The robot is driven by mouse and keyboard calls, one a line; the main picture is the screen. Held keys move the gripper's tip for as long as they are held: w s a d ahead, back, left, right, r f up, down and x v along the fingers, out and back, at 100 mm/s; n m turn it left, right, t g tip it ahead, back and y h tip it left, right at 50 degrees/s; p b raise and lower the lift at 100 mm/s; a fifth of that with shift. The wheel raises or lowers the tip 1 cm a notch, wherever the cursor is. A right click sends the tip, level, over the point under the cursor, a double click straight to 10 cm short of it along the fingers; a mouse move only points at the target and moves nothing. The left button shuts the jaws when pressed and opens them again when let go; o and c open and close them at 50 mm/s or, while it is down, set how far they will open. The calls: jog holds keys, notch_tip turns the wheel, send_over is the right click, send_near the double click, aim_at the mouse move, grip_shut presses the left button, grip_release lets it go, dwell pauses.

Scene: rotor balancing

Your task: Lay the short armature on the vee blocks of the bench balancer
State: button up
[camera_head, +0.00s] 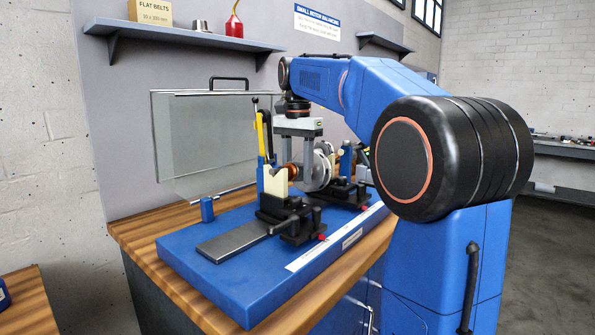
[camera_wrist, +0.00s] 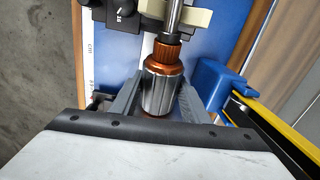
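The short armature (camera_wrist: 160,90) has a steel core, copper windings and a bright shaft. In the wrist view it lies between the two grey fingers of my gripper (camera_wrist: 157,100), which are closed against the sides of its core. In the head view my gripper (camera_head: 302,150) points down over the bench balancer (camera_head: 190,250), between its two supports. The armature's copper end (camera_head: 293,171) shows near the cream vee block (camera_head: 272,183). In the wrist view the shaft passes over a cream vee block (camera_wrist: 198,22); I cannot tell whether it touches. The far vee block is mostly hidden.
A yellow-and-blue upright (camera_head: 261,138) stands close beside the gripper. A clear guard (camera_head: 207,140) is raised behind the balancer. A shelf (camera_head: 180,35) with a box and a red oil can hangs above. The wooden bench (camera_head: 150,235) is bare at the left.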

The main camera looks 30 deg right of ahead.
jog(key=c, duration=0.7)
jog(key=shift+r, duration=3.1)
